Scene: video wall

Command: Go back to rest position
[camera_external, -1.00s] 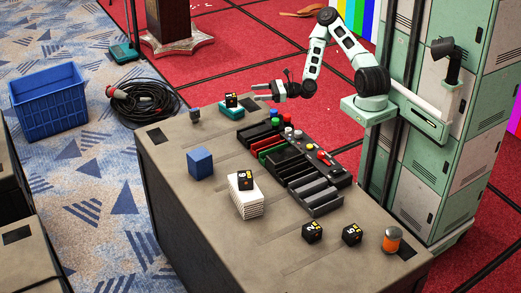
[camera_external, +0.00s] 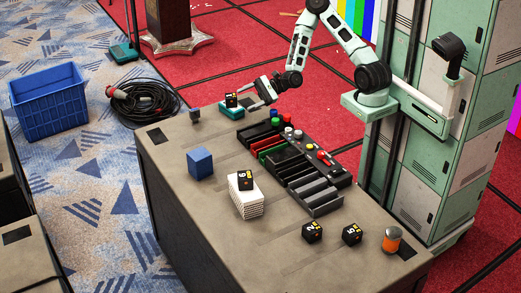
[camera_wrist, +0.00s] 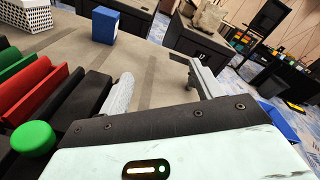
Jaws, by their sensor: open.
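Coloured trays (camera_external: 272,150) and knobs run along the table's middle. A blue block (camera_external: 200,163), a white stack (camera_external: 247,205) topped by a black cube, two black cubes at the front and an orange can (camera_external: 391,240) stand around them. A blue crate (camera_external: 48,103) is on the floor.

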